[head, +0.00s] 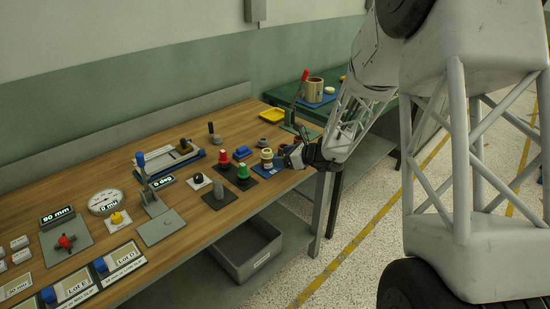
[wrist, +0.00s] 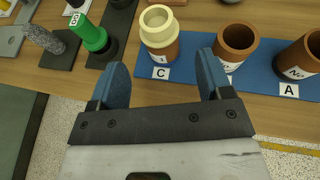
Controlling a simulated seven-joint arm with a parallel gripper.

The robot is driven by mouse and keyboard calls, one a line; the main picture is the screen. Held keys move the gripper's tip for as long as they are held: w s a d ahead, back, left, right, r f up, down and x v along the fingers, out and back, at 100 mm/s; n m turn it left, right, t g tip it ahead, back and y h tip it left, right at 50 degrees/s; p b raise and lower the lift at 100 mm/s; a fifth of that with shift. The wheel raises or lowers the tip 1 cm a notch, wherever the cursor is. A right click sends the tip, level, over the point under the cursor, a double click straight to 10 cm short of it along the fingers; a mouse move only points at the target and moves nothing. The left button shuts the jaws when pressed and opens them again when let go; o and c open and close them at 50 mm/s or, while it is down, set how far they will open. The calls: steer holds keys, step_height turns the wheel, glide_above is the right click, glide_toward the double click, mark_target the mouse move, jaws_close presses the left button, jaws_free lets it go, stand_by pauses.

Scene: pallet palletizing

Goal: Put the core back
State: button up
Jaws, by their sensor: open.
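A cream ringed piece (wrist: 157,26), which looks like the core, sits upright in the brown cup (wrist: 163,54) behind the label C. Its lower part is hidden by the cup. The same piece shows in the head view (head: 266,154). Two more brown cups stand to the right on the blue mat: the middle cup (wrist: 233,46), whose label is mostly covered by my finger, and the cup (wrist: 300,58) by label A; both look hollow. My gripper (wrist: 161,68) is open and empty, its blue fingers apart in front of the C cup, not touching it.
A green knob (wrist: 93,36) and a grey textured peg (wrist: 42,40) stand on dark plates to the left. A red knob (head: 224,158) is beyond. The table's front edge is close beneath my gripper. A grey bin (head: 243,250) sits on the shelf below.

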steer(key=shift+v, duration=2.25)
steer(key=s+r+n+g+h, duration=0.1)
steer(key=s+r+n+g, duration=0.1)
steer(key=s+r+n, duration=0.35)
steer(key=s+d+r+n+g+h, duration=0.1)
steer(key=s+r+n, duration=0.15)
steer(key=s, duration=0.65)
steer(key=s+r+n+g+h, duration=0.15)
steer(key=s+r+n, duration=0.25)
steer(key=s, duration=0.4)
steer(key=s+d+r+n+h, duration=0.2)
steer(key=s+d+n+h, duration=0.2)
steer(key=s, duration=0.8)
steer(key=s+d+r+n+h, duration=0.1)
steer(key=s+d+n+h, duration=0.3)
steer(key=s+d+n, duration=0.3)
steer(key=s, duration=0.5)
steer(key=shift+s+d+r+n, duration=0.25)
steer(key=shift+d+r+n, duration=0.05)
steer(key=shift+r+n, duration=0.1)
steer(key=shift+h, duration=0.25)
